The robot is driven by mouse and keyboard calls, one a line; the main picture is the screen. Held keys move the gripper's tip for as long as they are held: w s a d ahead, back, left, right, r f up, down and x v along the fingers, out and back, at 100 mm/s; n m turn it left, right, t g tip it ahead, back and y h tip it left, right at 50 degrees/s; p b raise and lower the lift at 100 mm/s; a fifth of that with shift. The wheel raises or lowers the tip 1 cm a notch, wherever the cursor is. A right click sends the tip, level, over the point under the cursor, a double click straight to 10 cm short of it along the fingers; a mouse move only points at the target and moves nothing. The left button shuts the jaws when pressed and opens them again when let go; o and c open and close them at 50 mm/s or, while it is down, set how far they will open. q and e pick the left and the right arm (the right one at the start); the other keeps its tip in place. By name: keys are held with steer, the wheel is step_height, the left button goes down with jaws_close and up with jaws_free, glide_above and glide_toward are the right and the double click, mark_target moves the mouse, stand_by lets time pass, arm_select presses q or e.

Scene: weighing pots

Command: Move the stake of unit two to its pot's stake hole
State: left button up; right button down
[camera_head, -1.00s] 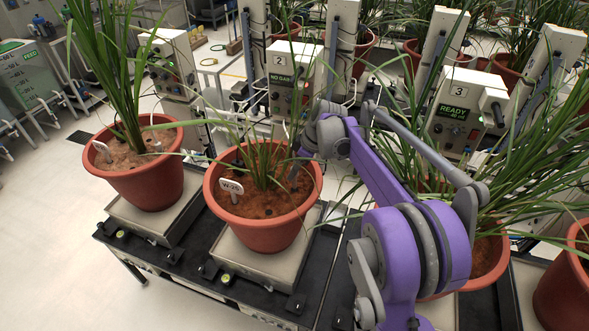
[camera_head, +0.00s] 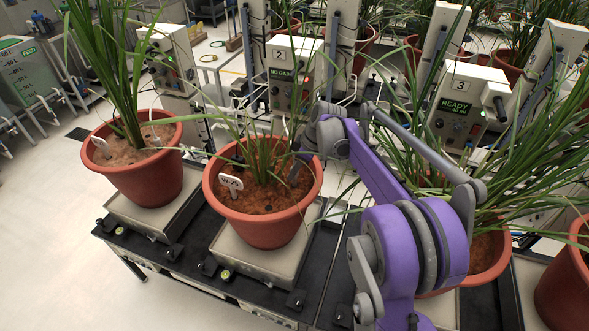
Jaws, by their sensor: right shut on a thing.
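Unit two's pot (camera_head: 262,228) is a terracotta pot with reddish soil and a grassy plant, standing on a scale in the middle. A white tag marked W-29 (camera_head: 230,184) stands in its soil at the left. A small dark hole (camera_head: 269,208) shows in the front part of the soil. My right gripper (camera_head: 296,171) is over the right rear part of this pot, partly hidden by leaves and its own arm. It is shut on a thin thing, apparently the stake, which I can barely make out. My left gripper is not in view.
Unit one's pot (camera_head: 147,180) stands to the left, with a white tag (camera_head: 101,146). Another pot (camera_head: 490,262) is at the right behind my purple arm, its long leaves spreading widely. The control box marked 2 (camera_head: 293,72) reads NO GAIN; box 3 (camera_head: 468,98) reads READY.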

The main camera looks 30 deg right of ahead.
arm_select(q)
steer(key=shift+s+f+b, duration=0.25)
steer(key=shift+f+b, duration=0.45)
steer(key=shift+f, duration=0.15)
arm_select(e)
steer(key=shift+f, duration=1.4)
steer(key=c, duration=0.6)
jaws_free()
steer(key=shift+r, duration=0.1)
steer(key=shift+r+p, duration=1.75)
steer(key=shift+r, duration=1.15)
steer(key=shift+r+p, duration=1.75)
steer(key=shift+r, duration=1.85)
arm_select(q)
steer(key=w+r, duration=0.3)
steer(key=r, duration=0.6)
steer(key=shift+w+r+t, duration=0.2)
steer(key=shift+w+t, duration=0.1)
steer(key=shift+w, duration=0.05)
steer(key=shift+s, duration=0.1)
